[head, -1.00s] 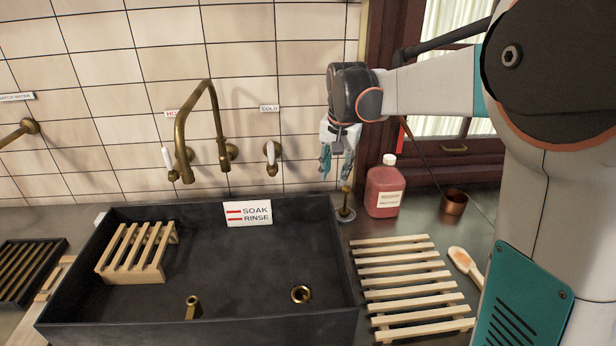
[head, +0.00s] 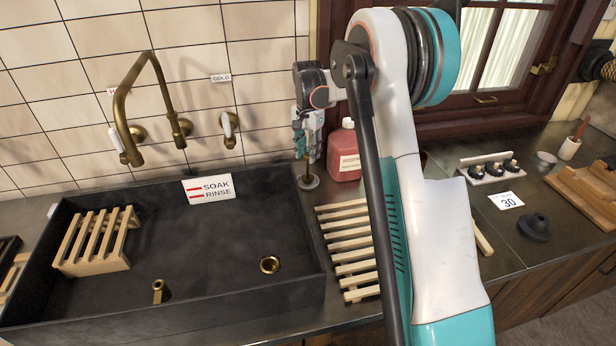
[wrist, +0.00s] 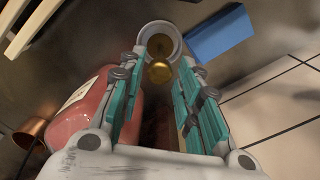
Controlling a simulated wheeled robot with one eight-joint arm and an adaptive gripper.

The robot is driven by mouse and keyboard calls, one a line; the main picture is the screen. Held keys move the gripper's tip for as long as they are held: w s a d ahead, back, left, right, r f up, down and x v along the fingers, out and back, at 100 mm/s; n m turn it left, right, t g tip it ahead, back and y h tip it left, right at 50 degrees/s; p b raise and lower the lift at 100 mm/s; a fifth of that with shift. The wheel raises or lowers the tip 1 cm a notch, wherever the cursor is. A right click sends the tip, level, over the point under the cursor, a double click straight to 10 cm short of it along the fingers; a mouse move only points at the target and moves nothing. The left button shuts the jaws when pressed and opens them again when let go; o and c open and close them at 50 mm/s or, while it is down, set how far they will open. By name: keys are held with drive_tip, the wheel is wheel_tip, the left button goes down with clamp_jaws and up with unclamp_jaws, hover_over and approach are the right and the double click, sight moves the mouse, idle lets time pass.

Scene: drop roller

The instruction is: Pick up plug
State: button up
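The plug (head: 307,175) stands upright behind the sink's right back corner, a brass stem on a round grey base. In the wrist view, the plug's brass knob (wrist: 159,72) and grey base show between and just beyond my fingertips. My gripper (head: 307,155) points down right over the plug, its teal-padded fingers apart on either side of the knob. It also shows in the wrist view (wrist: 166,68), open and with nothing gripped. I cannot tell whether a fingertip touches the knob.
A red bottle (head: 343,155) stands close beside my gripper. The dark sink (head: 220,225) holds a wooden rack (head: 97,240). A slatted wooden rack (head: 345,235) lies on the counter, partly behind my arm. A black rubber piece (head: 535,227) and several dark-topped jars are further right.

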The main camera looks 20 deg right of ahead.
sight(308, 178)
wheel_tip(308, 178, down, 8)
drive_tip(key=shift+f+b, duration=0.2)
drive_tip(key=shift+b, duration=0.9)
drive_tip(key=shift+r, duration=0.1)
clamp_jaws()
